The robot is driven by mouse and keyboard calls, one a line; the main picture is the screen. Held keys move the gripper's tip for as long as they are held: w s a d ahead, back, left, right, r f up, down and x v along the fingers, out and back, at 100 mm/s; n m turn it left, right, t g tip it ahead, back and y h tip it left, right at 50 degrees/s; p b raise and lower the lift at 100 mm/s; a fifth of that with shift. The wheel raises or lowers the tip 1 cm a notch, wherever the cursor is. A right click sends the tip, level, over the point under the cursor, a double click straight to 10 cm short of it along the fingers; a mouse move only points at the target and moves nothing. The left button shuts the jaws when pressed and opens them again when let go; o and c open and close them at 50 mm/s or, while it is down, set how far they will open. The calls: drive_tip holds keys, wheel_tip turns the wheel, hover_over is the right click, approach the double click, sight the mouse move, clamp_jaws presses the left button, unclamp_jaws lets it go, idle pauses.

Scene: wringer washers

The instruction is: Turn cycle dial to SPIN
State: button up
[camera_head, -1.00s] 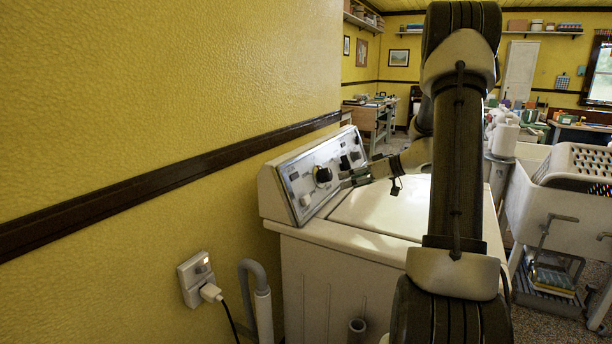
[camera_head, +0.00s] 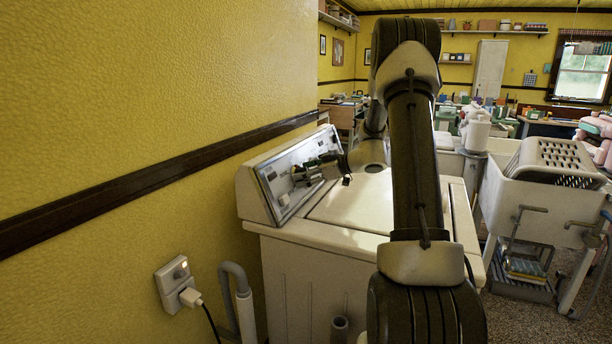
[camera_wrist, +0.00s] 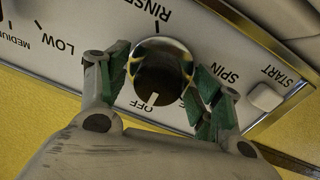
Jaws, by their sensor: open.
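The cycle dial (camera_wrist: 160,72) is a round, shiny knob on the washer's control panel (camera_wrist: 105,20). Its white mark points at OFF in the wrist view. The SPIN label (camera_wrist: 226,73) is to the dial's right, and RINSE is above it. My gripper (camera_wrist: 163,80) is open, with green-padded fingers on either side of the dial. A small gap seems to show on each side; contact is hard to judge. In the head view my gripper (camera_head: 306,174) is at the panel of the white washer (camera_head: 310,270) and largely hides the dial.
A white START button (camera_wrist: 265,97) is right of the SPIN label. The yellow wall (camera_head: 150,90) is close on the left, with an outlet and plug (camera_head: 178,283). A laundry basket (camera_head: 552,160) sits on a tub at right.

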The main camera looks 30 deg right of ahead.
drive_tip(key=c, duration=1)
drive_tip(key=shift+m, duration=0.3)
drive_tip(key=shift+c, duration=0.2)
